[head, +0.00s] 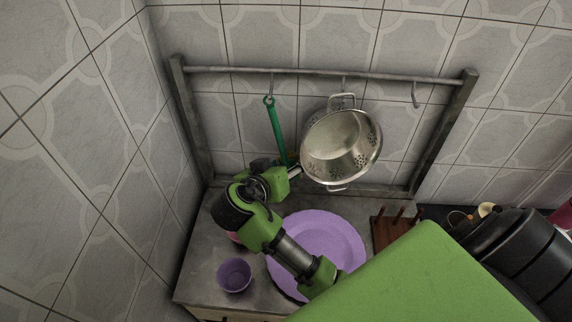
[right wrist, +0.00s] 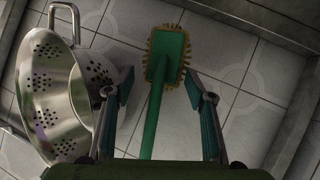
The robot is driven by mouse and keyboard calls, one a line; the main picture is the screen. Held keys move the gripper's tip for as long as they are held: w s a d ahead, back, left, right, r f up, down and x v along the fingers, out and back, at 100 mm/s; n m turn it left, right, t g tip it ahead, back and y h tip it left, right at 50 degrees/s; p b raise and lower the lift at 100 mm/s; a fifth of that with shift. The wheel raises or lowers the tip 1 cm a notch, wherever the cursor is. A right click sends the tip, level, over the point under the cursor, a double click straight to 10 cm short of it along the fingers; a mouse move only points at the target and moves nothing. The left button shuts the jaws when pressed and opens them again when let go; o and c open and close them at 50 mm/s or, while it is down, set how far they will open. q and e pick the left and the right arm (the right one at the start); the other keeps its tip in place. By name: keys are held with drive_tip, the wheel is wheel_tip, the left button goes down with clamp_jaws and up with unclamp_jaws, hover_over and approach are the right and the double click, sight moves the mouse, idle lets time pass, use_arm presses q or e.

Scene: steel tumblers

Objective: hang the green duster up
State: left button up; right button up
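The green duster (head: 277,128) hangs upright below the left hook (head: 271,84) of the rail, its ring at the hook's lower end. Its lower part is mostly hidden behind my right gripper (head: 282,168) in the head view. In the right wrist view, the duster's bristled head (right wrist: 166,56) lies beyond the fingertips. Its handle runs down between the two fingers of my right gripper (right wrist: 158,88), which stand apart with a gap on both sides. My right gripper is open and holds nothing. My left gripper is in neither view.
A steel colander (head: 341,146) hangs on the rail (head: 320,74) just right of the duster; it is close to a finger in the right wrist view (right wrist: 52,95). The right hook (head: 415,95) is empty. Below are a purple plate (head: 340,240) and a purple cup (head: 234,275).

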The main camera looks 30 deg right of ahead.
drive_tip(key=v, duration=0.7)
drive_tip(key=shift+a, duration=0.25)
drive_tip(key=shift+s, duration=0.1)
